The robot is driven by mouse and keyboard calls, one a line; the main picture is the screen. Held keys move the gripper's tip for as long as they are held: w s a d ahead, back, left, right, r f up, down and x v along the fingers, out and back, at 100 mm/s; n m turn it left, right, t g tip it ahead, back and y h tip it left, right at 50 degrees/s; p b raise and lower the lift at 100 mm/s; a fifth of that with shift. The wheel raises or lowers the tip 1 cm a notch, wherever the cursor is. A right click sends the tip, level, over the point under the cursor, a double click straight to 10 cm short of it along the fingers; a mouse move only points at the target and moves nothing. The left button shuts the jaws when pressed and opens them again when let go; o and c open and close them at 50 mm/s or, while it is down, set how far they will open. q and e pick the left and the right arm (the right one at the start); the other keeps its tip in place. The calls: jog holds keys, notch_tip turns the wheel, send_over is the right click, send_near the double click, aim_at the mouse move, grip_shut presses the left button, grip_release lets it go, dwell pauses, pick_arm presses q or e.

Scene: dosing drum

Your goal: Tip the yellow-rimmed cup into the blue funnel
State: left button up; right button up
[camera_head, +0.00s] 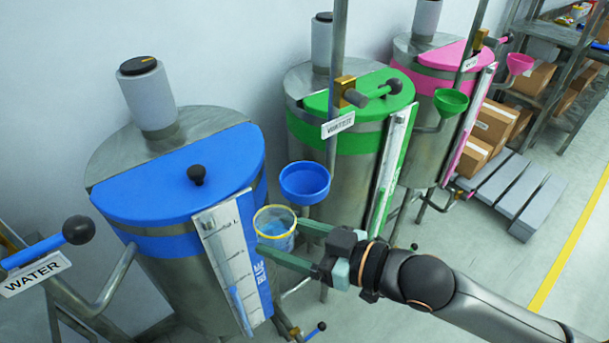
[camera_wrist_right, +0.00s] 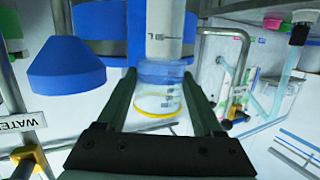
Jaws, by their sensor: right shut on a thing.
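The yellow-rimmed cup (camera_head: 274,222) is clear with blue contents and stands about upright in the head view. My right gripper (camera_head: 282,238) is shut on it, one finger on each side. In the right wrist view, which looks upside down, the cup (camera_wrist_right: 158,98) sits between the fingertips with its yellow rim toward the bottom. The blue funnel (camera_head: 305,183) is just behind and to the right of the cup, its mouth facing up. It also shows in the wrist view (camera_wrist_right: 66,72), left of the cup and apart from it. My left gripper is not in view.
The blue-lidded drum (camera_head: 180,180) with a white level scale (camera_head: 228,250) stands close left of the cup. Green (camera_head: 345,130) and pink (camera_head: 440,70) drums stand behind, with a green funnel (camera_head: 450,103) and pink funnel (camera_head: 519,63).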

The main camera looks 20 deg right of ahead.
jog(key=shift+w+d+r+m+g, duration=0.2)
jog(key=shift+w+d+r+m, duration=0.2)
jog(key=shift+m, duration=0.25)
jog(key=shift+w+d+r+m+g, duration=0.2)
jog(key=shift+w+d+m, duration=0.1)
jog(key=shift+w+m, duration=0.25)
jog(key=r+m, duration=0.1)
jog(key=w+d+r+m+p, duration=0.1)
jog(key=r, duration=0.1)
jog(key=w+r+m+g+y, duration=0.1)
jog(key=shift+d+r, duration=0.15)
jog(key=shift+d, duration=0.25)
jog(key=shift+w+d+r+m+y+p, duration=0.15)
jog(key=shift+r+m+y+p, duration=0.25)
jog(key=shift+m, duration=0.5)
jog(key=shift+r+m+g, duration=0.4)
jog(key=shift+m, duration=0.1)
jog(key=shift+f+m+y+b, duration=0.35)
jog(key=shift+m+b, duration=0.2)
jog(key=shift+m, duration=0.45)
